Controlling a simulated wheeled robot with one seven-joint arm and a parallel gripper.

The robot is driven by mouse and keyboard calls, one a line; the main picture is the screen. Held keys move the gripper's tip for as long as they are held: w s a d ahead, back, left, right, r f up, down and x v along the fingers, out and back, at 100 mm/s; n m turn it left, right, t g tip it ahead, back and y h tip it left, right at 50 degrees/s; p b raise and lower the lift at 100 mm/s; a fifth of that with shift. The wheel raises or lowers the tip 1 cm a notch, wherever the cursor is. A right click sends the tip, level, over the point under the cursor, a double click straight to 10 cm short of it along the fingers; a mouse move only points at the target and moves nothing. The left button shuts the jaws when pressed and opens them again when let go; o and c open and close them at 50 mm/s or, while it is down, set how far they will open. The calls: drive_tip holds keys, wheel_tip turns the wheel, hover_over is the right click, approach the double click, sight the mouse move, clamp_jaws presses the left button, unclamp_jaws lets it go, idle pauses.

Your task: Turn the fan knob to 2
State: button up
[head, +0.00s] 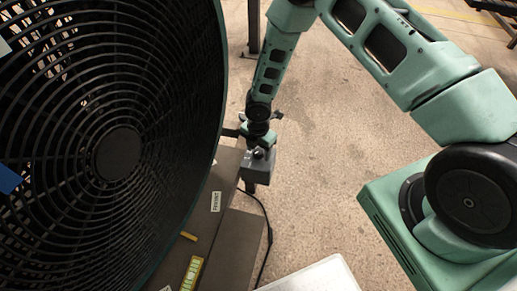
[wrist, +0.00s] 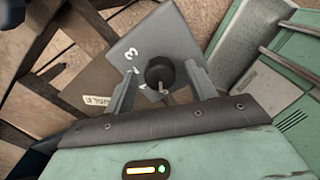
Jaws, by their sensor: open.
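The large dark fan (head: 118,150) with a round wire grille fills the left of the head view. Its grey control box (head: 257,172) juts out at its right side. In the wrist view the box face (wrist: 185,40) carries white digits; a 3 is readable, the others are partly hidden. The round black knob (wrist: 160,70) sits on this face, with a pale pointer mark at its lower edge. My gripper (wrist: 161,76) is open, one finger on each side of the knob. I cannot tell whether either finger touches it. In the head view my gripper (head: 258,136) is at the box, its fingers unclear.
A black cable (head: 268,235) hangs down to the floor. A pale flat surface (head: 315,277) is at the bottom. The concrete floor (head: 330,150) right of the control box is clear.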

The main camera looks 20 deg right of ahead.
drive_tip(key=c, duration=1)
drive_tip(key=shift+m, duration=0.3)
drive_tip(key=m+b, duration=0.2)
drive_tip(key=m, duration=0.1)
drive_tip(key=shift+m, duration=0.3)
drive_tip(key=m+b, duration=0.1)
drive_tip(key=m, duration=0.2)
drive_tip(key=shift+m, duration=0.3)
drive_tip(key=m+b, duration=0.1)
drive_tip(key=m, duration=0.2)
drive_tip(key=shift+m, duration=0.3)
drive_tip(key=shift+m+b, duration=0.8)
drive_tip(key=shift+m, duration=1.4)
